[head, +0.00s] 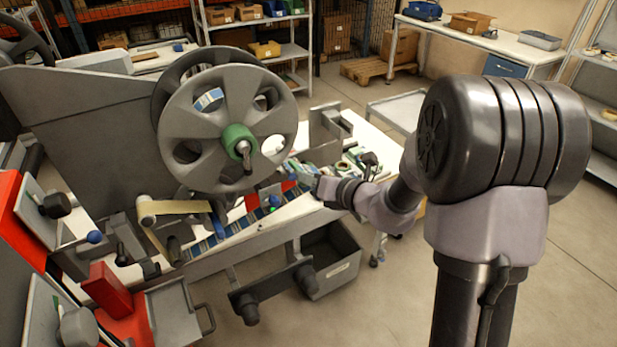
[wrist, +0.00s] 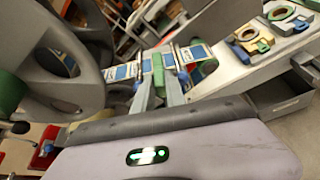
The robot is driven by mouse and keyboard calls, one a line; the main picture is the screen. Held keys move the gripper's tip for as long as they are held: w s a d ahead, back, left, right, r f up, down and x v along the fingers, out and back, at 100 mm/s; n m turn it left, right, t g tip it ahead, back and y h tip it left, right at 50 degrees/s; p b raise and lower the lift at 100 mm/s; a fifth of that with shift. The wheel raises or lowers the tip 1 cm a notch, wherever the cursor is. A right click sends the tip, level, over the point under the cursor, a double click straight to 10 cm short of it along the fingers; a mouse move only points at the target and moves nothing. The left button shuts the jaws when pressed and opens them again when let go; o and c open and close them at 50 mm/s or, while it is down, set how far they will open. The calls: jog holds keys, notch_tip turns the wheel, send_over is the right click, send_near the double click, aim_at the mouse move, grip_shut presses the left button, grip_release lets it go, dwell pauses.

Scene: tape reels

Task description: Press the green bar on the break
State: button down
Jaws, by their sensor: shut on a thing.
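My gripper (wrist: 158,85) reaches in from the bottom of the wrist view, its two grey fingers close together. A short green bar (wrist: 157,68) stands between the fingertips, and the fingers are shut on it. Blue-and-white printed tape (wrist: 126,72) lies to the left of the bar, and more of it (wrist: 199,52) lies to the right. The bar is over or against the tape; whether it touches, and the break itself, I cannot tell. In the head view my gripper (head: 318,184) is beside the tape track, right of the large grey reel (head: 180,110), and the bar is too small to make out.
The reel with its green hub (head: 237,141) stands close left of my gripper. Green, yellow and blue pieces (wrist: 251,42) lie on the bench to the right. A grey bin (head: 331,262) hangs below the bench front. The floor at the right is largely clear.

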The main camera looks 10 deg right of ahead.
jog(key=s+f+p+v, duration=0.1)
jog(key=f+v, duration=0.1)
jog(key=v, duration=1.1)
jog(key=shift+a, duration=0.4)
jog(key=shift+s, duration=0.15)
